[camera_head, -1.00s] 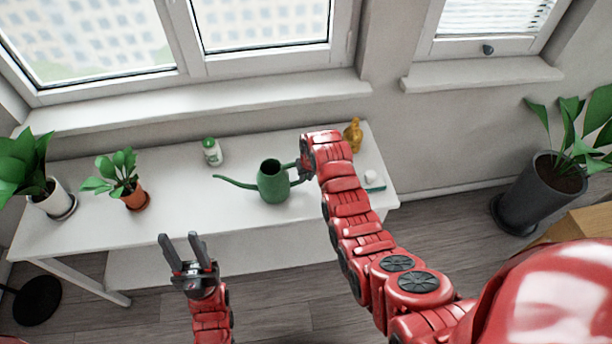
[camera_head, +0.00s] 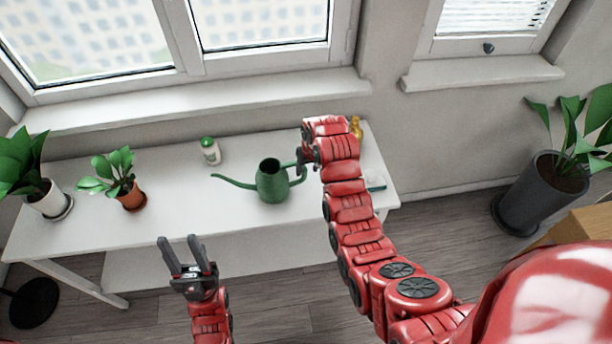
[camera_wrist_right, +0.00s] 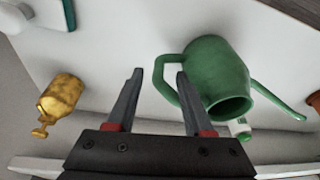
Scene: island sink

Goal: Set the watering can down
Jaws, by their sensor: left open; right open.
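The green watering can (camera_head: 271,183) stands upright on the white table (camera_head: 160,225), its spout toward the left and its handle toward the right. In the right wrist view the watering can (camera_wrist_right: 216,75) is just right of my right gripper (camera_wrist_right: 158,75). That gripper's two fingers are apart, with one finger close to or overlapping the can's handle; I cannot tell whether they touch. In the head view my right gripper (camera_head: 301,163) is mostly hidden by its own arm, by the handle. My left gripper (camera_head: 184,243) is open and empty, in front of the table.
A potted plant in a terracotta pot (camera_head: 131,197), a plant in a white pot (camera_head: 50,203) and a green-capped white bottle (camera_head: 210,151) stand on the table. A gold bottle (camera_wrist_right: 62,95) stands on the right side, near my right arm. A large dark planter (camera_head: 540,190) is on the floor.

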